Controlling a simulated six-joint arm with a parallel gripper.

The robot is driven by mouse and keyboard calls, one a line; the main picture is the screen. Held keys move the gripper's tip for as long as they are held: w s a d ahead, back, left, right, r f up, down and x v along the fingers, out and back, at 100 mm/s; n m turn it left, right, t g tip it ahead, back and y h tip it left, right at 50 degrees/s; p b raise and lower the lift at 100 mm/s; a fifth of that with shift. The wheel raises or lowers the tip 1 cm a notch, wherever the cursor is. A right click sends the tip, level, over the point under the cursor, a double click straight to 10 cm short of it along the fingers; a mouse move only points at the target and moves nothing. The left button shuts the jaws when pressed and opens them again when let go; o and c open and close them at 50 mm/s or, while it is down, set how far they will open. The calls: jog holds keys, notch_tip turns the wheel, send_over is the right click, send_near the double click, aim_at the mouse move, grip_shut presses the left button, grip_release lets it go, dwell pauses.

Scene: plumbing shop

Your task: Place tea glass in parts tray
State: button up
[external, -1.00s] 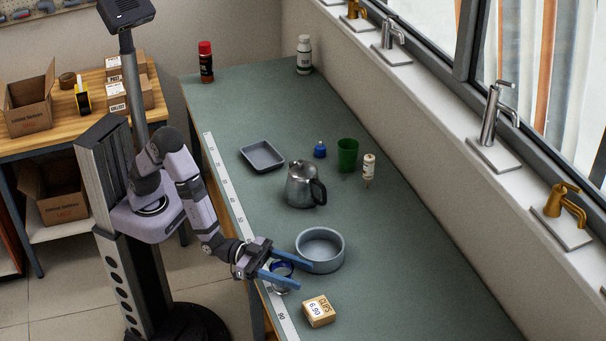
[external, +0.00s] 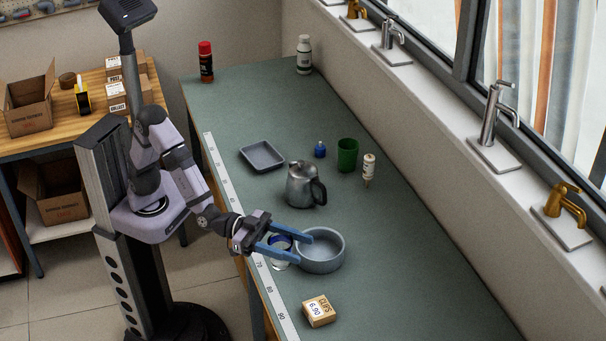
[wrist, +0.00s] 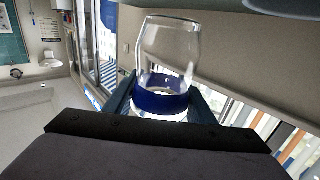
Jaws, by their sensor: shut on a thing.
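The tea glass (external: 281,244) is clear with a dark blue band. My gripper (external: 299,249) is shut on it, with a blue finger on each side. In the wrist view the glass (wrist: 166,58) stands out between the fingers, gripped near its blue band. In the external view it is partly hidden by the fingers, near the table's left edge; its height above the table is hard to tell. The parts tray (external: 262,166), which I take to be the shallow grey rectangular one, lies empty farther up the table, apart from my gripper.
A round grey bowl (external: 320,263) is just right of my gripper. A metal teapot (external: 299,187) stands between it and the tray. A clips box (external: 319,311) is nearer the front.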

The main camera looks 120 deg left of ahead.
jog(key=shift+r, duration=0.15)
notch_tip(320, 180, up, 8)
jog(key=s+a+n+g+y, duration=0.2)
jog(key=a+n+y, duration=0.15)
jog(key=a, duration=0.65)
jog(key=s+a+r+n+g+y+p, duration=0.15)
jog(key=a+y, duration=0.35)
jog(key=a, duration=0.5)
jog(key=s+a+n+g+y, duration=0.15)
jog(key=a+n+y, duration=0.25)
jog(key=a, duration=0.6)
jog(key=s+a+f+n+g+y+p, duration=0.1)
jog(key=s+a+n+g+y, duration=0.2)
jog(key=s+a+n+g, duration=0.7)
jog(key=s+a+f+n+g+y, duration=0.15)
jog(key=s+a+g, duration=0.45)
jog(key=s+a, duration=0.95)
jog(key=shift+m+y, duration=0.25)
jog(key=shift+y, duration=0.05)
jog(key=shift+s+d+f, duration=0.35)
jog(key=shift+s+f, duration=0.05)
jog(key=shift+f, duration=1.95)
jog(key=shift+s+d+f, duration=0.35)
jog(key=shift+d+f, duration=0.05)
jog(key=shift+f, duration=1.95)
jog(key=shift+s+d+f, duration=0.35)
jog(key=shift+s+f, duration=0.05)
jog(key=shift+f, duration=2.1)
